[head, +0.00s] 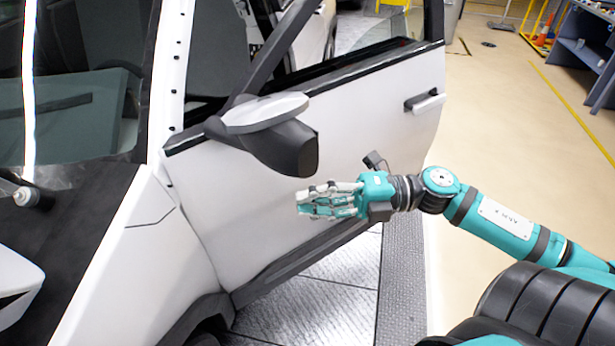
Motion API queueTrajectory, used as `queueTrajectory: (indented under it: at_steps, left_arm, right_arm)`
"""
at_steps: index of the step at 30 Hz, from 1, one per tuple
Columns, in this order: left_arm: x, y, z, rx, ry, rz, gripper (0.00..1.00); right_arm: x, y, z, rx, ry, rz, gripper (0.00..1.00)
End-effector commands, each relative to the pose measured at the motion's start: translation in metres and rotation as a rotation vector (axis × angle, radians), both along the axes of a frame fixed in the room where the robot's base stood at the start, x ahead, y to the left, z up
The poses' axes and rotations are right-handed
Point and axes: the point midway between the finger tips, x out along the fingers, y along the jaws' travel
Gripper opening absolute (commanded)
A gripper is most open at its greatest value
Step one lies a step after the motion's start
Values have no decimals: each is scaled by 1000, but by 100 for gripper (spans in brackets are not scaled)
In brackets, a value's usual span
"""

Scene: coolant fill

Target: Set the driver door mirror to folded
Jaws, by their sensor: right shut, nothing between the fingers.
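The door mirror (272,136) has a white cap on top and a dark housing. It is on the front upper corner of the white car door (362,118) and sticks out from it. My right gripper (303,202) is below the mirror and a little to its right, in front of the door panel. The gripper is shut and empty, with its fingers pointing left. A gap shows between it and the mirror. My left gripper is not in view.
The door handle (425,102) is at the door's right end. The windshield (70,90) and white front fender (140,262) are on the left. A ribbed dark strip (402,270) runs along the floor under the door. Open beige floor (500,120) lies to the right, with a dark blue shelf (587,45) at the back.

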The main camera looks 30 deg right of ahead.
Motion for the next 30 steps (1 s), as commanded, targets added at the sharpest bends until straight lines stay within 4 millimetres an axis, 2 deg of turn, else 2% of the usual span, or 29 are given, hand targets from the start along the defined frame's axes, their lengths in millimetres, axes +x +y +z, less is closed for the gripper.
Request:
queueTrajectory:
  at_steps: [3, 6, 12, 30]
  left_arm:
    - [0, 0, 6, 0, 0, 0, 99]
    - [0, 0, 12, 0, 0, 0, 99]
    - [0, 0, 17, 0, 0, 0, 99]
    - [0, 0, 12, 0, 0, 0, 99]
  right_arm:
    - [8, 15, 3, -1, -3, 2, 0]
    - [21, 1, 3, -1, -2, -5, 0]
    - [33, -13, 1, 0, 1, -2, 0]
    - [35, -18, -2, -1, 0, 8, 0]
